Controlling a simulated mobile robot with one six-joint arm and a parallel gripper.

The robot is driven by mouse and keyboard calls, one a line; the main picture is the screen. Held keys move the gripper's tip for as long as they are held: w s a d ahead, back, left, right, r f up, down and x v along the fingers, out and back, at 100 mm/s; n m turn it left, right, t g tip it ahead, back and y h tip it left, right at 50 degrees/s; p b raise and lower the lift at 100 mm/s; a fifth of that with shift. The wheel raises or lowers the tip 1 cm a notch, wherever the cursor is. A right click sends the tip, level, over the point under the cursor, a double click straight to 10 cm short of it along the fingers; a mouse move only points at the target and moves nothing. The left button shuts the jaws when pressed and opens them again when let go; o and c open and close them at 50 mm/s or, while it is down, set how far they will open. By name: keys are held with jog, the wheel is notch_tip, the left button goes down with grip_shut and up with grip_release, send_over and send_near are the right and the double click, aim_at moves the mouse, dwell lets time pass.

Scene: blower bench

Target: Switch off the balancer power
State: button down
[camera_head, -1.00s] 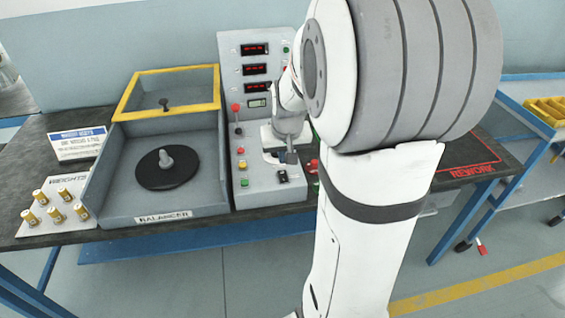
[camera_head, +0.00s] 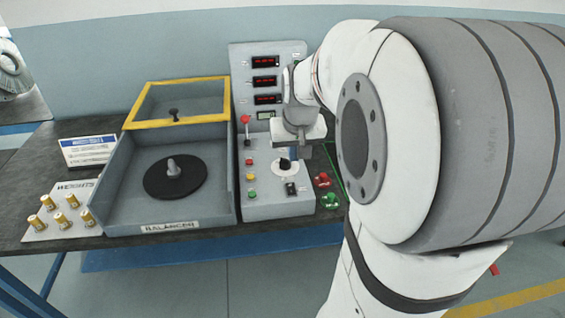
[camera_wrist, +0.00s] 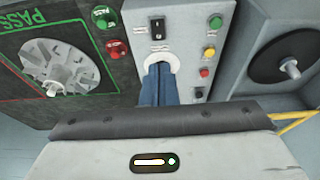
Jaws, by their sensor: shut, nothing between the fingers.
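The balancer (camera_head: 172,190) is a grey tray with a dark turntable, and a grey control panel (camera_head: 265,205) stands on its right. Several red displays (camera_head: 265,81) are lit. A black rocker switch (camera_head: 291,188) sits low on the panel's front right; it also shows in the wrist view (camera_wrist: 157,27). Its position is too small to tell. A black knob on a white disc (camera_head: 284,165) lies behind it. My gripper (camera_head: 293,152) is shut and empty above the knob. In the wrist view its blue fingers (camera_wrist: 159,72) overlap the white disc; contact cannot be told.
Green, yellow and red buttons (camera_head: 251,177) and a red-topped lever (camera_head: 245,120) line the panel's left. Red and green pieces (camera_head: 325,181) lie right of it. A yellow-framed cover (camera_head: 180,102) stands raised behind the tray. Brass weights (camera_head: 60,219) stand at left.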

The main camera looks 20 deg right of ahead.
aim_at(290, 184)
jog(key=shift+w+d+r+b, duration=0.15)
jog(key=shift+w+b, duration=0.25)
jog(key=shift+b, duration=0.35)
jog(key=x, duration=1.4)
jog(key=shift+s+b, duration=0.2)
jog(key=shift+b, duration=0.1)
